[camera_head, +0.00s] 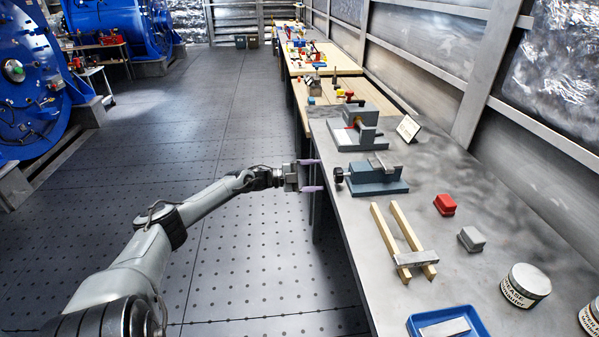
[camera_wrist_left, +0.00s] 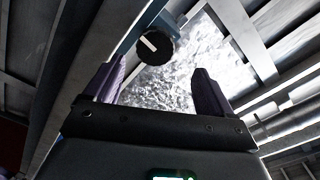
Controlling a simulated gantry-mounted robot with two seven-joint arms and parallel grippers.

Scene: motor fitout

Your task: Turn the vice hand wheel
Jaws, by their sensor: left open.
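The vice (camera_head: 374,179) is a blue-grey block with a metal jaw on the bench. Its dark round hand wheel (camera_head: 339,174) faces left at the bench edge. In the left wrist view the hand wheel (camera_wrist_left: 154,46) is a black disc with a white mark, ahead of the fingers and left of the middle between them. My left gripper (camera_head: 316,175) is open and empty, with purple fingertips, just left of the hand wheel and apart from it. My right gripper does not show in either view.
The vice stands on a long metal bench (camera_head: 450,180). A grey machine (camera_head: 357,128) stands behind it. Nearer are wooden bars (camera_head: 385,232) with a metal piece across, a red block (camera_head: 445,204), a grey block (camera_head: 471,239), a tin (camera_head: 525,286) and a blue tray (camera_head: 420,321). Floor left is clear.

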